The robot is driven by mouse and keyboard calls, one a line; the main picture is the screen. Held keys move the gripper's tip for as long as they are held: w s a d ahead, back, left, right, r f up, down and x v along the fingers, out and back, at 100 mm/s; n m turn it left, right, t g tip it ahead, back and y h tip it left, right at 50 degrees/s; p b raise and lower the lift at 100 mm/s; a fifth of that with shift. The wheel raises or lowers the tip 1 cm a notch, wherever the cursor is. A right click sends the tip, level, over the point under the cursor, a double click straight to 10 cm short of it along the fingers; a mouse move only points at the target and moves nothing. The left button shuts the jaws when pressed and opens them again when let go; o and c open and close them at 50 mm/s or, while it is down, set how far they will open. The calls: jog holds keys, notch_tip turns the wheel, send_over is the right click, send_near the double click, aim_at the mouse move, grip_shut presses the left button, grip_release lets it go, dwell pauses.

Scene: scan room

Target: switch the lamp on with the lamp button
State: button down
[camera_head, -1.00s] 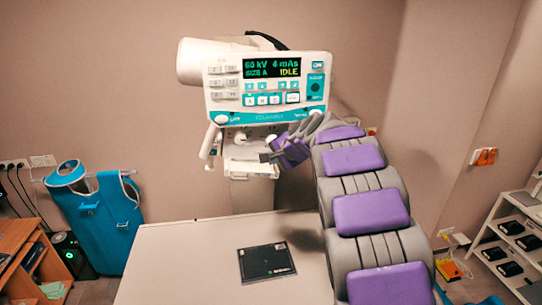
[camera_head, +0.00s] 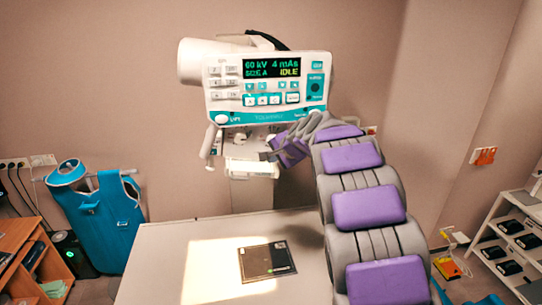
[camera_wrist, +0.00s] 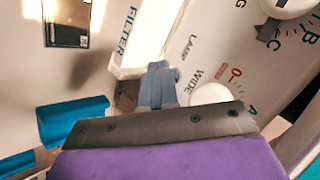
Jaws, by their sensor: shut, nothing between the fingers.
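The lamp is lit: a bright patch of light (camera_head: 212,262) lies on the table around and across the left part of the dark plate (camera_head: 255,264). The white machine head (camera_head: 215,110) carries a display reading IDLE, with a smaller unit (camera_head: 252,168) below it. My gripper (camera_head: 268,156) is shut and empty at that unit's right side. In the wrist view, my fingertips (camera_wrist: 158,72) are at the panel beside the printed word LAMP (camera_wrist: 186,48). The lamp button itself is not distinguishable there; my fingers probably hide it, and contact cannot be told.
A white round knob (camera_wrist: 212,94) is close to the right of my fingers, and a white FILTER part (camera_wrist: 145,35) is close above-left. The table (camera_head: 170,250) is clear around the plate. A blue apron (camera_head: 100,215) hangs at left; shelves (camera_head: 515,240) stand at right.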

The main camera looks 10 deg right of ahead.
jog(key=shift+s, duration=0.15)
jog(key=shift+s+b, duration=0.6)
jog(key=shift+s, duration=0.1)
jog(key=s+b, duration=0.2)
jog(key=s, duration=0.3)
jog(key=shift+b, duration=0.4)
dwell(0.4)
